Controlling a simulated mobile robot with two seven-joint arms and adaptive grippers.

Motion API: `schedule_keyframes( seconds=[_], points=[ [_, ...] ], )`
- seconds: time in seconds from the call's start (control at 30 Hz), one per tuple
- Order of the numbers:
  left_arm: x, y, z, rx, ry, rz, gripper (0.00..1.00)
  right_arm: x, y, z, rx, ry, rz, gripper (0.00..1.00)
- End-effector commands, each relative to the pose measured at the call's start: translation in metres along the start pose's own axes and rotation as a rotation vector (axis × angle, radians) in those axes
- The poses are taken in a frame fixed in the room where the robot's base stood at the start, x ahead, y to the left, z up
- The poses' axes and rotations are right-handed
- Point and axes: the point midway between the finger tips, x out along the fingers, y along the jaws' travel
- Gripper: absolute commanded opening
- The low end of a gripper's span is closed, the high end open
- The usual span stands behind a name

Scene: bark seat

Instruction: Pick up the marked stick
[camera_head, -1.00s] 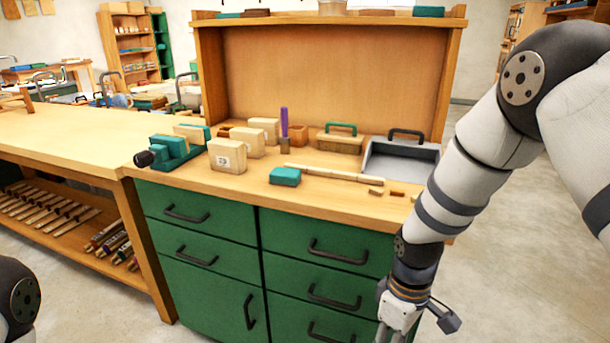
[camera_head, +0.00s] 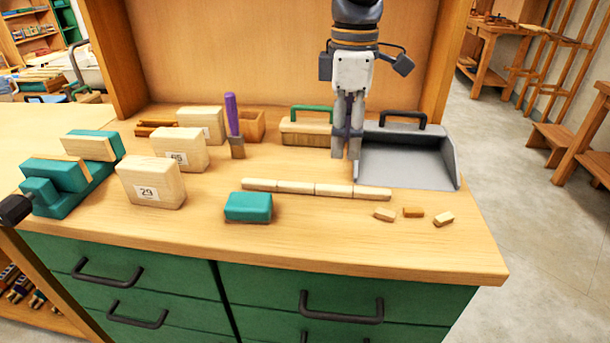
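The marked stick (camera_head: 315,189) is a long, thin, pale wooden strip with several thin dark lines across it. It lies flat on the bench top, running left to right behind a teal block. My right gripper (camera_head: 347,167) points down, just behind the right half of the stick and at the left edge of the metal dustpan. The stick is not between its fingers. The fingers show close together from this angle, so I cannot tell whether they are open. My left gripper is not in view.
The teal block (camera_head: 248,207) is in front of the stick. Small wood offcuts (camera_head: 385,214) lie front right. The grey dustpan (camera_head: 410,160) and green-handled brush (camera_head: 306,131) are behind. A purple-handled chisel (camera_head: 233,120) and numbered wood blocks (camera_head: 150,182) stand left.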

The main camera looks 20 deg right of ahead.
Motion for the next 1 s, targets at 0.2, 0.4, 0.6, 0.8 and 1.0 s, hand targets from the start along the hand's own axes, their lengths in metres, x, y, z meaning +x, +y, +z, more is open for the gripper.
schedule_keyframes(
  seconds=[0.2,0.4,0.6,0.8,1.0],
  points=[
    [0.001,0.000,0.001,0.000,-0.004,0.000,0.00,0.040,0.000,0.000,0.001,-0.002,-0.002,0.38],
    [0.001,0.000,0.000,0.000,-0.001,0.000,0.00,0.075,0.001,0.004,0.000,-0.003,-0.003,0.38],
    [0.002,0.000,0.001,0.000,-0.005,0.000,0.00,0.095,0.001,0.004,0.000,0.000,0.001,0.38],
    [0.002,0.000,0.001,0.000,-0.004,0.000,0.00,0.095,0.001,0.004,0.000,0.001,0.002,0.29],
    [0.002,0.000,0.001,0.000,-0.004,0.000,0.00,0.095,0.001,0.004,0.000,0.001,0.002,0.00]
  ],
)
